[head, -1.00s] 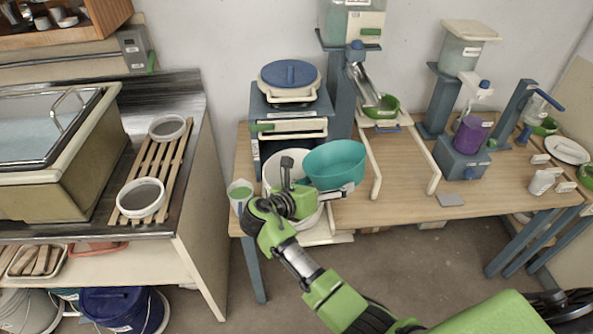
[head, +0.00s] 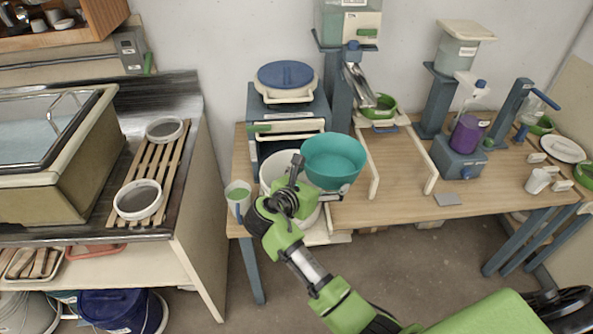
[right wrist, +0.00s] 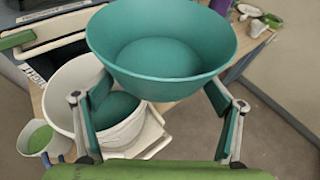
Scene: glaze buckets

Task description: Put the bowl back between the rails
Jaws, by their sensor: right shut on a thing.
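The teal bowl (head: 334,158) is upright and held by my right gripper (head: 318,184) at the front left of the right-hand table. In the right wrist view the bowl (right wrist: 160,50) sits between the two teal finger pads of the gripper (right wrist: 160,108), which is shut on it. The bowl is above and beside a white bucket (right wrist: 65,95) with teal content. To its right, two cream rails, a left rail (head: 373,170) and a right rail (head: 420,162), run forward on the wooden tabletop, with bare wood between them. My left gripper is not in view.
A cup with green content (head: 238,198) stands left of the white bucket. A green bowl (head: 382,106) sits under a spout at the rails' back end. A purple container (head: 468,134) stands right of the rails. A grey pad (head: 447,199) lies near the front edge.

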